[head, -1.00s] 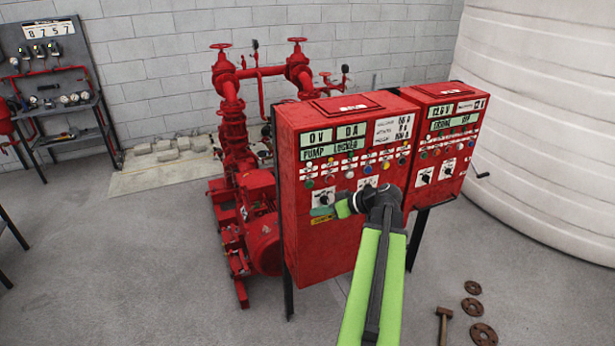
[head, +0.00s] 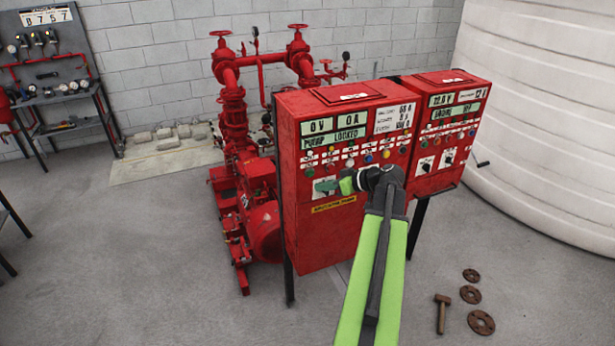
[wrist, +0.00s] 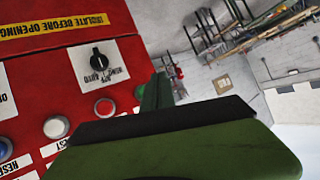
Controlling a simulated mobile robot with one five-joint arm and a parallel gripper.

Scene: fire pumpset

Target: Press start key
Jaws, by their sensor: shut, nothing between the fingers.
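The left red control cabinet (head: 325,235) shows "0 V", "0 A" and "PUMP LOCKED" on its displays, above rows of coloured buttons and rotary switches. I cannot read which key is start. My gripper (head: 328,186) is shut and empty, in front of the lower part of the panel and hiding some of it. Its green finger (wrist: 157,92) shows in the wrist view. Contact with the panel cannot be told.
A second red cabinet (head: 452,120) stands to the right. Red pump pipes (head: 235,100) stand behind on the left. A large white tank (head: 545,110) fills the right side. Rusty flanges (head: 481,322) and a hammer (head: 442,313) lie on the floor. The left floor is mostly clear.

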